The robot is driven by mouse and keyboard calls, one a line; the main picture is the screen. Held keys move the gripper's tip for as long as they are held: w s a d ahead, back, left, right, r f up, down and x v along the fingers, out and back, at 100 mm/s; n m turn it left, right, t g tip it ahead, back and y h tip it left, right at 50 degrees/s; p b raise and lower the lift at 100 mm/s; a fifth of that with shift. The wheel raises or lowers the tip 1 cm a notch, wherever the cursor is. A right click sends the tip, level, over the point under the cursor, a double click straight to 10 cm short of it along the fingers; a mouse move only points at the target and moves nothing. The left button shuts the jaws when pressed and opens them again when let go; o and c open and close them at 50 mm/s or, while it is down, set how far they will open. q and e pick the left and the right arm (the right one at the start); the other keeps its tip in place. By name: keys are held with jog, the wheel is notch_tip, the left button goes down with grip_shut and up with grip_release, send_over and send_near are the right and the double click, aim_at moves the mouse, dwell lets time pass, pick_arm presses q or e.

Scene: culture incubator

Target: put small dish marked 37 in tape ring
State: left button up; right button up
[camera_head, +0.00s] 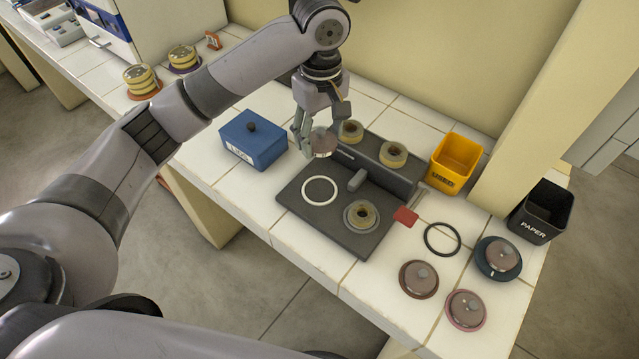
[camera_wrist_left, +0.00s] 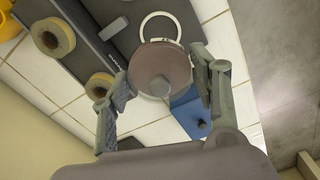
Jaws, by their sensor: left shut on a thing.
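A small round dish (camera_head: 323,143) with a brownish top and a grey knob is held in my left gripper (camera_head: 312,148), above the far left edge of the dark board. In the left wrist view the dish (camera_wrist_left: 160,68) sits between the two fingers (camera_wrist_left: 166,92); no number can be read on it. A white ring (camera_head: 335,187) lies flat on the dark board (camera_head: 298,219), nearer the front than the dish, with nothing inside it. The ring also shows beyond the dish in the left wrist view (camera_wrist_left: 178,15). My right gripper is not in view.
A blue box (camera_head: 252,145) stands left, a yellow bin (camera_head: 454,163) right. A black ring (camera_head: 442,239) and several knobbed dishes (camera_head: 418,279) lie front right.

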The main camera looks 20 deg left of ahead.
aim_at(319, 138)
pick_arm(q)
notch_tip(319, 138, down, 12)
jog(key=shift+w+a+r+p, duration=0.1)
jog(key=shift+a+r+p, duration=0.1)
jog(key=shift+p, duration=0.35)
notch_tip(319, 138, down, 4)
jog(key=shift+f, duration=0.3)
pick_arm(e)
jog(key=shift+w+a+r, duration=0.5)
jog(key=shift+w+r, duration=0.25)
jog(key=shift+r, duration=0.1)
pick_arm(q)
jog(key=shift+f+p, duration=0.1)
jog(key=shift+p, duration=0.2)
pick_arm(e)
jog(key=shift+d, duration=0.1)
pick_arm(q)
jog(key=o, duration=1.2)
jog(key=shift+f, duration=0.1)
jog(key=shift+c, duration=0.2)
notch_tip(319, 138, up, 12)
jog(key=shift+r+b, duration=0.15)
jog(key=shift+b, duration=0.85)
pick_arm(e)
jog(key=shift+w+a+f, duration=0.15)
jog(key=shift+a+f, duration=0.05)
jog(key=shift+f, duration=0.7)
